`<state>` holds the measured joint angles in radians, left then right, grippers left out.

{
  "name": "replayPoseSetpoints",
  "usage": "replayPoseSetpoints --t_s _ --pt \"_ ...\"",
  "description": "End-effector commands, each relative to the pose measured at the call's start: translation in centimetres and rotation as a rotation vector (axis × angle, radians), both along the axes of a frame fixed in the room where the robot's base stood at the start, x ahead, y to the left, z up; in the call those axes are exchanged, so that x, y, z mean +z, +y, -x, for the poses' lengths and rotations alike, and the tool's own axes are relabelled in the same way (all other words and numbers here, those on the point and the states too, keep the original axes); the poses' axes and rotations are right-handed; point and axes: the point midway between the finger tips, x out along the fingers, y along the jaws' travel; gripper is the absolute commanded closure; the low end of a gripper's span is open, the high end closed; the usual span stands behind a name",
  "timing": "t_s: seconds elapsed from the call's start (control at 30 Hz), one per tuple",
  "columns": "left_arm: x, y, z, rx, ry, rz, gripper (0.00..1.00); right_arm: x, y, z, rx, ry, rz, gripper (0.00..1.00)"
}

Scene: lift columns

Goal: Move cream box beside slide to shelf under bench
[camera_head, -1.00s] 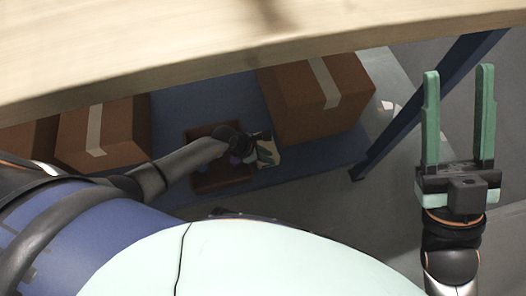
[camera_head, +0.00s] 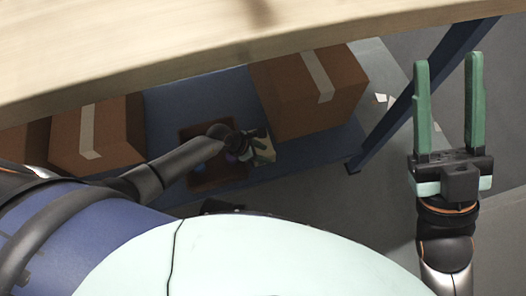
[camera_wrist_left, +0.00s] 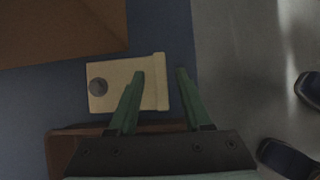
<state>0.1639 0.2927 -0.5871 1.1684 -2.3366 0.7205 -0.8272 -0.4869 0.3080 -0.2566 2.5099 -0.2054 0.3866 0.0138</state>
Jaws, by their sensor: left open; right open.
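The cream box (camera_head: 265,155) lies on the blue shelf (camera_head: 190,103) under the bench, near its front edge and close to a large cardboard box. In the left wrist view the cream box (camera_wrist_left: 116,97) shows a dark round spot and a raised strip at its right end. My left gripper (camera_head: 262,147) is open over the box's right end. In the left wrist view one finger overlaps the box and the other is just beyond its right edge; contact cannot be told.
The wooden bench top (camera_head: 180,50) spans above the shelf. Cardboard boxes stand at the shelf's right (camera_head: 310,92) and left (camera_head: 97,135). A brown tray-like object (camera_head: 205,178) lies beside my left gripper. A blue bench leg (camera_head: 400,115) slants down at right. Dark shoe-like shapes (camera_wrist_left: 288,158) show on the floor.

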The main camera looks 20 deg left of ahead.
Motion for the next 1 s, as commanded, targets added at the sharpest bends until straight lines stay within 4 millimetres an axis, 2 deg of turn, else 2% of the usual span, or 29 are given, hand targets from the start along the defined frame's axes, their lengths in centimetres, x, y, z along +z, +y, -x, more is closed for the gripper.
replayPoseSetpoints --t_s 0.17,0.4,0.6,0.77,1.0 --pt "2.0 0.9 0.6 0.0 0.0 -0.002 0.5 1.7 -0.1 0.0 0.004 0.0 -0.01 0.5" --pt "6.5 3.1 2.1 -0.001 0.0 -0.003 0.5 5.4 -0.4 0.2 0.006 -0.013 -0.023 0.5" --pt "9.2 4.6 3.2 -0.001 0.0 -0.001 0.5 7.2 -0.6 0.4 -0.015 -0.044 0.003 0.5" --pt "10.1 5.2 3.6 -0.001 0.0 -0.001 0.5 7.8 -0.9 0.3 -0.037 -0.051 0.004 0.5" --pt "10.2 5.3 3.7 0.0 0.0 0.0 0.5 7.7 -0.9 0.3 -0.04 -0.051 0.005 0.5"
